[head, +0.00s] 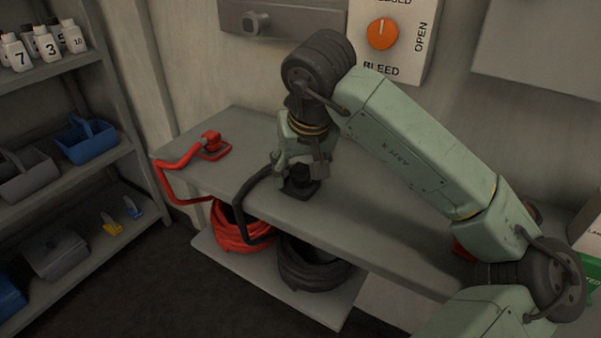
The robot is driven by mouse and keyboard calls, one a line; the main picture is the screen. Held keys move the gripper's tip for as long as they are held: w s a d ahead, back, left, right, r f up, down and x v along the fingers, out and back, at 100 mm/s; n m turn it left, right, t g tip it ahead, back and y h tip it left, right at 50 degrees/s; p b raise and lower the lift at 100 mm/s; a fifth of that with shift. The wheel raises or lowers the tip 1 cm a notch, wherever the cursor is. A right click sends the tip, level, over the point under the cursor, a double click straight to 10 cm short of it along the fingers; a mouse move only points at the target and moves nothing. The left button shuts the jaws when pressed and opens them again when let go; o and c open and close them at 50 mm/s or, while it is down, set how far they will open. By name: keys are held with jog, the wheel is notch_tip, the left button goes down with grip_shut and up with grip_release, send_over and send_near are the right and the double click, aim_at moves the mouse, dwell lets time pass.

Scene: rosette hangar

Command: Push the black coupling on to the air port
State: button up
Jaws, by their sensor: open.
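The black coupling (300,189) sits on the grey bench at the end of a black hose (248,205). My gripper (301,167) points down just above it, with its fingers open around or over its top; whether they touch it is hidden. A grey panel (290,14) on the wall behind the bench carries a round fitting (252,23), which may be the air port; no label on it can be read.
A red coupling (211,141) with a red hose lies on the bench (235,122) at left. Coiled red (238,232) and black (312,265) hoses lie on the shelf below. An orange bleed knob (382,34) is on the wall. A shelf rack stands at left.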

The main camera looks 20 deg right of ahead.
jog(key=shift+c, duration=0.4)
jog(key=c, duration=1.1)
